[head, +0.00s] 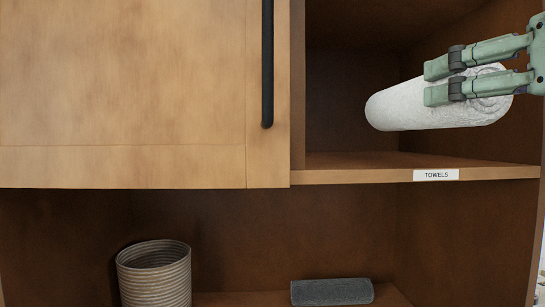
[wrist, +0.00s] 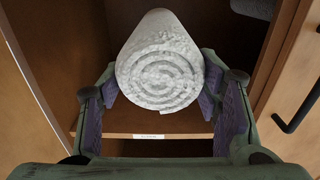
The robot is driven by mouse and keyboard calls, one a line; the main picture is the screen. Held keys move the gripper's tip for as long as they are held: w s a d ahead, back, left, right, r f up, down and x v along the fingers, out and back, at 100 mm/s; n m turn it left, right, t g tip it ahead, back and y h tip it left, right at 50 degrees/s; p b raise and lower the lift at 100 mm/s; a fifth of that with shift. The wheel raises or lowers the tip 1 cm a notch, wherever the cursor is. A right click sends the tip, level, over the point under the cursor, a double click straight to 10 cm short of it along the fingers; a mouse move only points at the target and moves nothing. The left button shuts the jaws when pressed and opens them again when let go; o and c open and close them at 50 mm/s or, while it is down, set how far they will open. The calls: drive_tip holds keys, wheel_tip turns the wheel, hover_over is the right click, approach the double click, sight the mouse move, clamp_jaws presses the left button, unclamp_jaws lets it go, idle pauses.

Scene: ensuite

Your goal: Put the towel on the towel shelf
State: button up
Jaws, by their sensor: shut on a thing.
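A rolled white towel (head: 405,106) is held in my gripper (head: 449,80), which is shut on its near end. It also shows in the wrist view (wrist: 162,62), its spiral end facing me between the two fingers (wrist: 160,95). In the head view the towel is inside the open upper compartment, above the towel shelf (head: 340,166). The shelf's front edge bears a "TOWELS" label (head: 436,175). A gap shows between the towel and the shelf board in the head view. The towel lies roughly level, pointing inward.
A closed cabinet door (head: 130,80) with a black handle (head: 267,65) is left of the compartment. Below, a ribbed basket (head: 154,275) and a dark grey rolled cloth (head: 331,291) stand in the lower space. The shelf board looks clear.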

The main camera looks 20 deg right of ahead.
sight(404, 127)
drive_tip(key=shift+w+d+r, duration=0.1)
drive_tip(key=shift+w+d, duration=0.05)
drive_tip(key=shift+w, duration=0.25)
drive_tip(key=p+x, duration=0.1)
drive_tip(key=x, duration=0.3)
drive_tip(key=f+p+x, duration=0.1)
drive_tip(key=p+x, duration=0.1)
drive_tip(key=x, duration=0.3)
drive_tip(key=d+p+x, duration=0.1)
drive_tip(key=p+x, duration=0.1)
drive_tip(key=x, duration=0.3)
drive_tip(key=shift+d+f, duration=0.1)
drive_tip(key=shift+f, duration=0.05)
drive_tip(key=f, duration=0.1)
drive_tip(key=w+f+p, duration=0.1)
drive_tip(key=shift+d+f, duration=0.2)
drive_tip(key=shift+f, duration=0.65)
drive_tip(key=shift+f, duration=0.2)
drive_tip(key=o, duration=1.3)
drive_tip(key=shift+r, duration=0.1)
